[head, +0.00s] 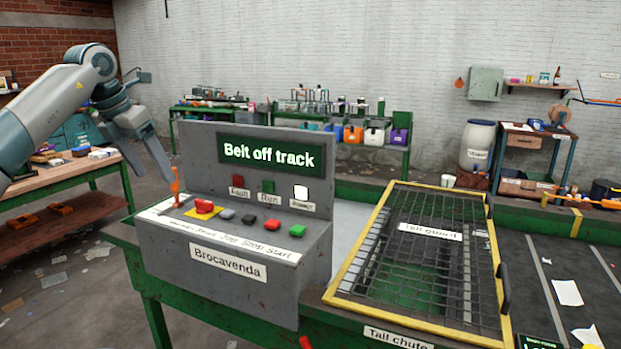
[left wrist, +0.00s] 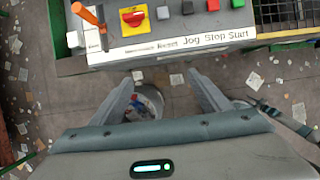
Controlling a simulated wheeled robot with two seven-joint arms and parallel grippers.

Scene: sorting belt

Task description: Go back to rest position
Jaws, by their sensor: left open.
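My left gripper (head: 152,170) is open and empty, raised at the left end of the grey control console (head: 225,255). In the left wrist view its two fingers (left wrist: 160,76) are spread apart in front of the console's front edge, with nothing between them. An orange upright handle (head: 175,187) stands at the console's left end, close to the gripper in the head view; it also shows in the left wrist view (left wrist: 88,16). The console's display (head: 268,155) reads "Belt off track". My right gripper is not in view.
The console carries a red switch on yellow (head: 204,207) and several buttons. A yellow-framed mesh tail guard (head: 343,283) lies right of it. A wooden workbench (head: 55,178) stands behind on the left. A bucket (left wrist: 150,98) stands on the littered floor below the gripper.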

